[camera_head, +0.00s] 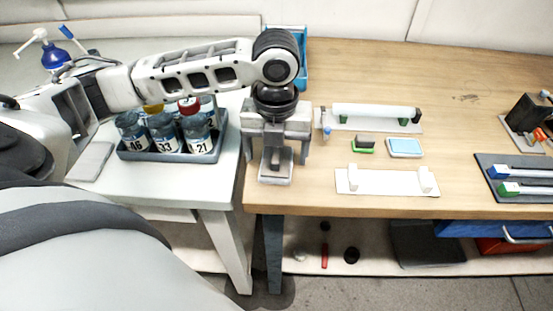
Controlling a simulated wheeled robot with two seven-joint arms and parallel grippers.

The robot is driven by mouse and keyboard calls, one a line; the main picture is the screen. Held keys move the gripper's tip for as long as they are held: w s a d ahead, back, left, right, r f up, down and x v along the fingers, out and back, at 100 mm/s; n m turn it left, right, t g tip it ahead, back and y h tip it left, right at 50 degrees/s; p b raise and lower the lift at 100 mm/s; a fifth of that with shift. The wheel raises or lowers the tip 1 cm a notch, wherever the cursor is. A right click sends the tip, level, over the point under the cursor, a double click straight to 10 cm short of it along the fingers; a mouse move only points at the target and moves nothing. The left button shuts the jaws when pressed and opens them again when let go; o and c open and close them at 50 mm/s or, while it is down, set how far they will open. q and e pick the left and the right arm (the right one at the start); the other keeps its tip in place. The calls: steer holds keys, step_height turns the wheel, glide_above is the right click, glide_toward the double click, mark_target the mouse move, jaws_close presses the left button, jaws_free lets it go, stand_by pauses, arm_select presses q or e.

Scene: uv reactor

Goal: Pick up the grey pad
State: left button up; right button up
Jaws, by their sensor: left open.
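Two things could be the grey pad, and I cannot tell which it is. One is a small dark grey block with a green base (363,145) on the wooden table, beside a light blue pad (405,147) with a white rim. The other is a flat light grey slab (91,161) on the white table at the left. My left gripper (277,158) points down over the wooden table's left end, left of the small block and apart from it. It is open, and I see nothing held. My right gripper is not in view.
A clear tube on a white holder (370,128) lies behind the pads, and a white bracket with two posts (387,182) lies in front. A dark tray of numbered bottles (172,153) stands under my left arm. A rack with blue and green handles (520,180) is at the right.

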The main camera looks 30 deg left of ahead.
arm_select(q)
steer(key=shift+f, duration=0.8)
steer(key=c, duration=1.1)
steer(key=shift+r, duration=0.1)
steer(key=shift+r, duration=0.25)
step_height(320, 180, up, 2)
steer(key=shift+w+r, duration=0.1)
steer(key=d+r, duration=0.1)
steer(key=s+d+r, duration=0.1)
steer(key=r, duration=0.1)
steer(key=s+d+r, duration=0.1)
steer(key=r, duration=0.1)
steer(key=shift+d+r, duration=0.15)
steer(key=shift+d, duration=0.2)
steer(key=shift+s+d+r+p, duration=0.2)
steer(key=shift+s+d+r, duration=0.65)
steer(key=shift+d, duration=0.55)
steer(key=shift+s+d+r+p, duration=0.2)
steer(key=shift+s+d+r, duration=0.7)
steer(key=shift+d, duration=0.5)
steer(key=shift+s+d+r+p, duration=0.2)
steer(key=shift+s+d+r, duration=0.65)
steer(key=shift+d, duration=0.55)
